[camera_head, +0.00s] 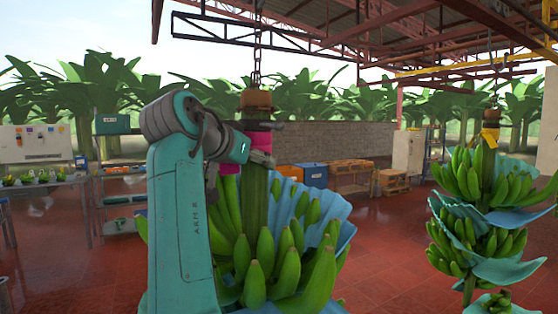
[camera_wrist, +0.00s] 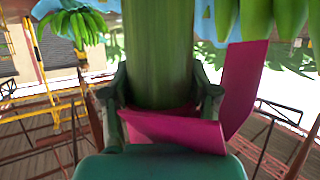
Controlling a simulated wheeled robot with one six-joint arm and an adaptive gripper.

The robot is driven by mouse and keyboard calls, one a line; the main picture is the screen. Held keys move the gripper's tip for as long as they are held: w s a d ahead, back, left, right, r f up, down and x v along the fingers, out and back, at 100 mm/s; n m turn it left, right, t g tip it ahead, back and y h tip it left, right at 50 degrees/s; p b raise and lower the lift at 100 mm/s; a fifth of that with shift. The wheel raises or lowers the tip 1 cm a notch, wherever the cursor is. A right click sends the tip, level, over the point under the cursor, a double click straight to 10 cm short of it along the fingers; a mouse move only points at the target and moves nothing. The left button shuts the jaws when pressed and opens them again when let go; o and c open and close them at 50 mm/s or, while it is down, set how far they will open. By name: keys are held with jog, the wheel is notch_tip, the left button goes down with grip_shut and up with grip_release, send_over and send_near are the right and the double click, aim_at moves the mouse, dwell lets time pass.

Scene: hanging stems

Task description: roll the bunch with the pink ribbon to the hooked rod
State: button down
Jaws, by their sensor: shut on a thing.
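The bunch with the pink ribbon (camera_head: 290,250) hangs upright from a chain in front of me, its green bananas partly wrapped in blue sheets. The pink ribbon (camera_head: 258,141) is tied round the stem above the fruit; it also shows in the wrist view (camera_wrist: 172,130), with a loose end hanging beside the stem (camera_wrist: 158,50). My gripper (camera_head: 262,157) is shut on the stem at the ribbon, with one finger on each side in the wrist view (camera_wrist: 165,95). My arm hides part of the bunch's left side. I cannot make out the hooked rod.
Another bunch (camera_head: 475,190) with a yellow ribbon (camera_head: 490,138) hangs at the right, apart from mine. A shelf (camera_head: 118,198) and a table (camera_head: 40,183) stand at the left. Crates (camera_head: 350,167) and pallets (camera_head: 392,181) stand behind. Red floor between the bunches is clear.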

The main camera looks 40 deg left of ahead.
jog(key=shift+s+a, duration=0.35)
jog(key=shift+s, duration=0.45)
jog(key=shift+s+a, duration=0.3)
jog(key=shift+s, duration=0.5)
jog(key=shift+c, duration=1.5)
grip_release()
